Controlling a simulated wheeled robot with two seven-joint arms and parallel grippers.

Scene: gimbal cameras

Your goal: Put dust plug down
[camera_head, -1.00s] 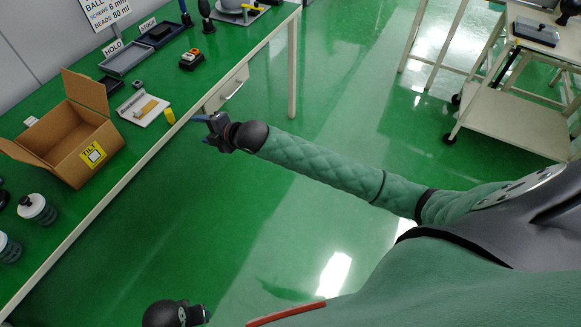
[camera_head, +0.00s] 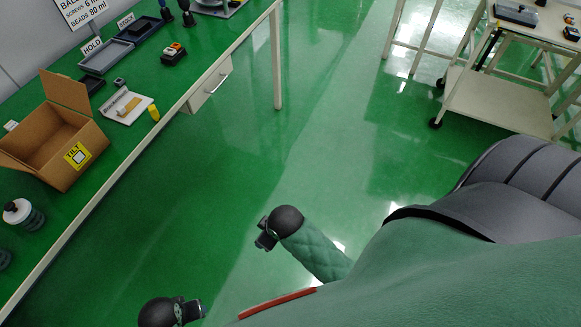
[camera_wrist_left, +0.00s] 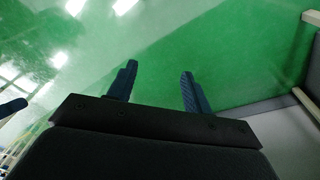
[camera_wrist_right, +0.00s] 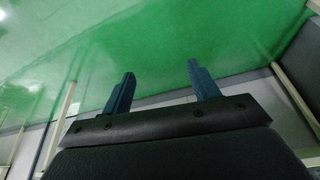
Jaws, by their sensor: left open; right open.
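A small yellow piece (camera_head: 154,113), which looks like the dust plug, stands on the green bench (camera_head: 100,165) near its front edge. It is just right of a white tray (camera_head: 140,111) holding a tan block, and nothing grips it. My right gripper (camera_head: 263,238) is over the floor, away from the bench. In the right wrist view its fingers (camera_wrist_right: 160,72) are apart and empty. My left gripper (camera_head: 199,312) is low at the bottom of the head view. In the left wrist view its fingers (camera_wrist_left: 158,72) are also apart and empty.
An open cardboard box (camera_head: 50,145) with a yellow TILT label stands left on the bench. Grey HOLD (camera_head: 105,58) and dark STOCK (camera_head: 138,28) trays lie behind. A cart (camera_head: 490,100) stands at the right. Floor between is clear.

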